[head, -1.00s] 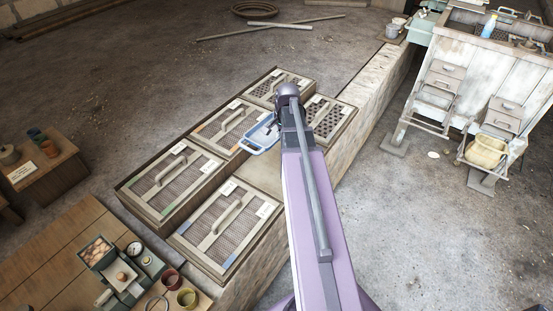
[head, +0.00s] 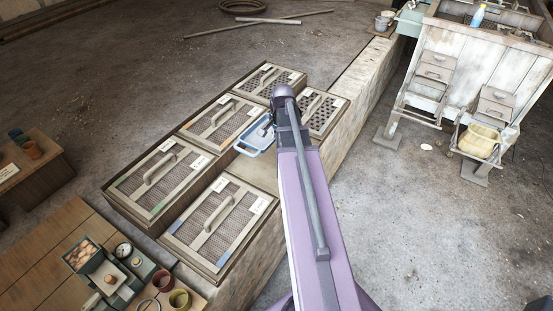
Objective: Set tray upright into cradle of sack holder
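A light blue tray (head: 256,143) shows beside the end of my arm, above or on the bench between the mesh-topped boxes. Whether it touches the bench is unclear. My gripper (head: 267,127) is mostly hidden behind my arm's end, at the tray's upper right part. Its fingers cannot be made out, so its grip on the tray cannot be told. At the right, a pale wooden machine (head: 462,70) has two chutes with metal frames below them. The nearer frame, seemingly a sack holder (head: 474,152), bears a beige sack or basket (head: 480,141). The other frame (head: 420,113) looks empty.
Several mesh-topped boxes with raised handles (head: 158,182) crowd around the tray. A long stone ledge (head: 362,75) runs toward the machine. Pots (head: 178,299) and a scale (head: 110,275) stand at lower left. The floor between ledge and machine is open.

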